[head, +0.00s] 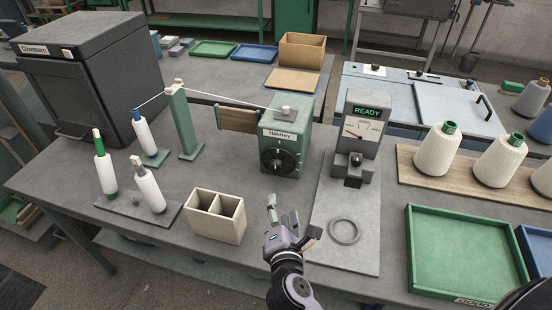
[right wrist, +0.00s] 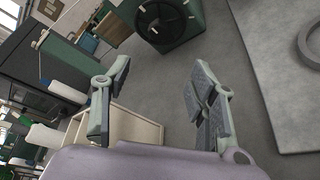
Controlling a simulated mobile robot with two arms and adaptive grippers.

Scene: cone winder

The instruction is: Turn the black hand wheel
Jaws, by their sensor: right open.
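The black hand wheel (head: 272,160) is on the front face of the green winder box (head: 295,133), below its name plate. It also shows at the top of the right wrist view (right wrist: 166,22), with light marks around its rim. My right gripper (head: 281,213) is open and empty, over the table in front of the winder. In the right wrist view its two fingers (right wrist: 160,82) are spread wide, with bare table between them, and the wheel is beyond the tips. They are apart from the wheel. My left gripper is not in view.
A two-compartment wooden box (head: 216,215) stands left of my right gripper. A gauge stand reading READY (head: 361,130) and a grey ring (head: 344,231) are to the right. A thread guide post (head: 184,120) and bobbins stand left. The table before the wheel is clear.

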